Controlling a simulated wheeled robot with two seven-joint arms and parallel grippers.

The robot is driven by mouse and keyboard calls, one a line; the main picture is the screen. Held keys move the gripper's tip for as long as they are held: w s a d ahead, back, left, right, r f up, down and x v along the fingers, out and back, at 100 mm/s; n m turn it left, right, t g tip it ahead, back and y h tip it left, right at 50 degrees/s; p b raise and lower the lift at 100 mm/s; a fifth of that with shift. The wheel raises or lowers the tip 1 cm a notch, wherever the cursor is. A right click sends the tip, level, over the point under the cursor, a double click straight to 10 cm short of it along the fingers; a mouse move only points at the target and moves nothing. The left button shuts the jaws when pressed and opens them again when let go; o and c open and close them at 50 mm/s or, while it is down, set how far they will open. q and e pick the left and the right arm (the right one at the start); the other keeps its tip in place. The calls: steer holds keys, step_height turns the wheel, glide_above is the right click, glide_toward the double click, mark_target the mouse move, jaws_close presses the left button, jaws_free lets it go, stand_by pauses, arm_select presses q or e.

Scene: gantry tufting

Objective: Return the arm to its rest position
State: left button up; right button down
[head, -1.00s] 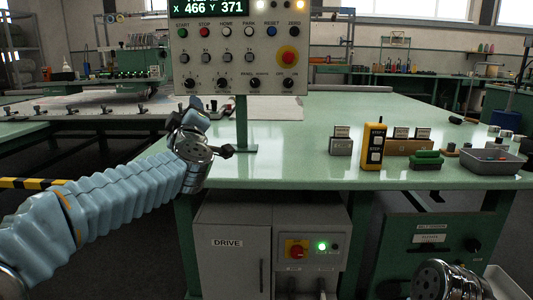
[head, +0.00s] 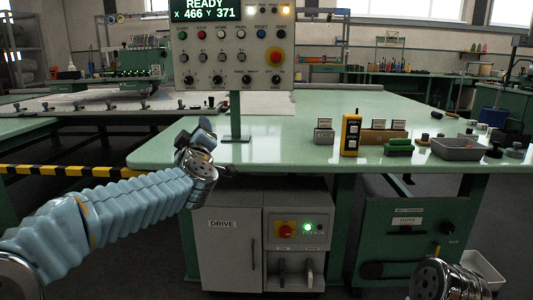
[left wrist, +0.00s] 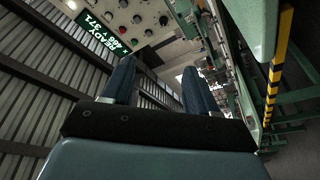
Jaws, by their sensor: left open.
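My left arm comes in from the left in the head view, wrapped in a pale blue ribbed sleeve. My left gripper (head: 205,134) is in front of the green table's near left edge, below the control panel (head: 235,50). In the left wrist view its two dark blue fingers (left wrist: 160,85) stand apart with nothing between them. The panel's display reads READY, X 466 Y 371. In the head view a metal part of my right arm shows at the bottom right; its fingers are not visible.
The green table (head: 290,150) carries a yellow two-button pendant (head: 351,135), a grey tray (head: 457,148) and small blocks. Below stands a grey DRIVE cabinet (head: 228,250) with a red switch (head: 285,230). A yellow-black striped barrier (head: 60,171) runs at the left.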

arm_select(q)
step_height(320, 180, down, 23)
steer(key=w+d+m+g+h, duration=0.2)
steer(key=d+m+g+h, duration=0.1)
steer(key=m, duration=0.2)
steer(key=s+f+m+g+h, duration=0.1)
steer(key=s+f+g, duration=0.2)
steer(key=f, duration=0.7)
steer(key=s+f+m+g+h, duration=0.1)
steer(key=s+f+g, duration=0.15)
steer(key=f, duration=0.75)
steer(key=s+d+f+m+g+h, duration=0.2)
steer(key=s+f+g, duration=0.3)
steer(key=s+f, duration=1.15)
steer(key=s+f+g, duration=0.2)
steer(key=s+f, duration=0.1)
steer(key=s, duration=0.5)
steer(key=s+d+f+m+g+h, duration=0.1)
steer(key=s+f+g, duration=0.2)
steer(key=s, duration=0.6)
steer(key=shift+d+f, duration=0.15)
steer(key=shift+f, duration=0.2)
